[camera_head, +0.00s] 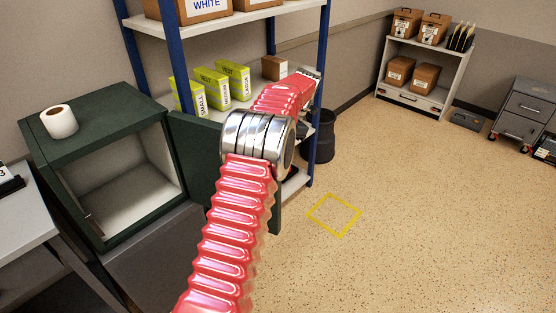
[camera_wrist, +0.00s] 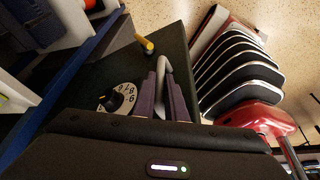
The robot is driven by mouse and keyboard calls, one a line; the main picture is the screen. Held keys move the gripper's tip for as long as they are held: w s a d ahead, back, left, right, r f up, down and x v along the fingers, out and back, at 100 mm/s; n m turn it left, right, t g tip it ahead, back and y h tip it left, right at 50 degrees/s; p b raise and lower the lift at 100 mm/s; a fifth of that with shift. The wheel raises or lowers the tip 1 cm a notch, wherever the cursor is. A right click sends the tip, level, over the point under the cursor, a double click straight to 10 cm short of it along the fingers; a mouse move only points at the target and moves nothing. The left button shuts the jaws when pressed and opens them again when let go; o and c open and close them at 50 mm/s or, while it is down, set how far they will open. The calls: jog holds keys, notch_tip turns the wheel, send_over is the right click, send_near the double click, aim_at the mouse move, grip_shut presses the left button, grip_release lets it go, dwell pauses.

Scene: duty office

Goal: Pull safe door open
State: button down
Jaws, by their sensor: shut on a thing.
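The dark green safe (camera_head: 88,123) stands at the left with its front open, its pale inside showing empty. Its door (camera_head: 190,145) stands swung out to the right, and my arm covers part of it. In the wrist view the door's outer face (camera_wrist: 172,38) carries a numbered dial (camera_wrist: 122,95), a brass-coloured knob (camera_wrist: 145,43) and a grey curved handle (camera_wrist: 164,64). My gripper (camera_wrist: 163,88) is shut on this handle. The gripper cannot be made out in the head view.
A paper roll (camera_head: 59,121) stands on the safe. A blue-post shelf (camera_head: 235,108) with yellow-green boxes is close behind the door. A dark bin (camera_head: 320,140) stands past it. A yellow floor square (camera_head: 335,215) lies on open floor at the right.

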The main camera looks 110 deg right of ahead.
jog(key=c, duration=1.8)
grip_release()
jog(key=shift+w, duration=0.15)
